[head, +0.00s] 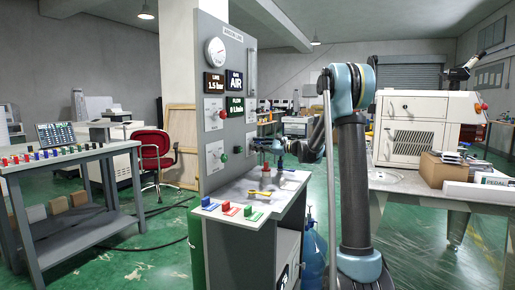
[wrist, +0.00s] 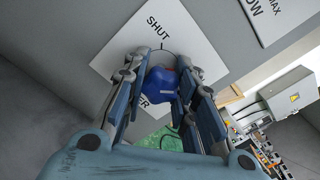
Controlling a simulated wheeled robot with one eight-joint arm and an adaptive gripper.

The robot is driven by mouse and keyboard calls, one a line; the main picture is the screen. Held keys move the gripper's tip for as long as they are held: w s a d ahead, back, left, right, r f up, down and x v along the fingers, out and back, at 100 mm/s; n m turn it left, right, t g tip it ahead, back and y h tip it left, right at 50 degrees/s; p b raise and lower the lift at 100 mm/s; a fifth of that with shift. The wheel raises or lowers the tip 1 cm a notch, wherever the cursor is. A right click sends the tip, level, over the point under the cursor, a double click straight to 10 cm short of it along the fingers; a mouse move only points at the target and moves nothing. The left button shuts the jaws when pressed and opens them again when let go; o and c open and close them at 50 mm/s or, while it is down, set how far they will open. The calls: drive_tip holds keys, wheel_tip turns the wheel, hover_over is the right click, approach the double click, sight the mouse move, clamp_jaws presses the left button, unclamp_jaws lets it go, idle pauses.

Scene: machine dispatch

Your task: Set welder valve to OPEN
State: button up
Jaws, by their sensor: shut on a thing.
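The welder valve's plate (wrist: 118,65) in the wrist view is white and tilted, with SHUT printed on it and a partly covered word ending in ER. A blue knob (wrist: 160,82) sits in front of the plate, between my fingers. My gripper (wrist: 161,70) is shut on this blue knob, one finger on each side. The fingers hide part of the plate, and I cannot read an OPEN mark or tell the knob's pointing direction. In the head view my gripper (head: 278,148) is small, at the right edge of the grey panel (head: 184,90).
The panel carries a round gauge (head: 215,51), an AIR sign (head: 236,81) and other knobs, including a green one (head: 224,158). A shelf (head: 225,198) below my gripper holds coloured blocks and a yellow-handled item (head: 261,193). A white machine (head: 412,130) stands right.

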drive_tip(key=shift+d+f, duration=0.1)
drive_tip(key=shift+f, duration=0.05)
drive_tip(key=o, duration=1.1)
drive_tip(key=v, duration=1.2)
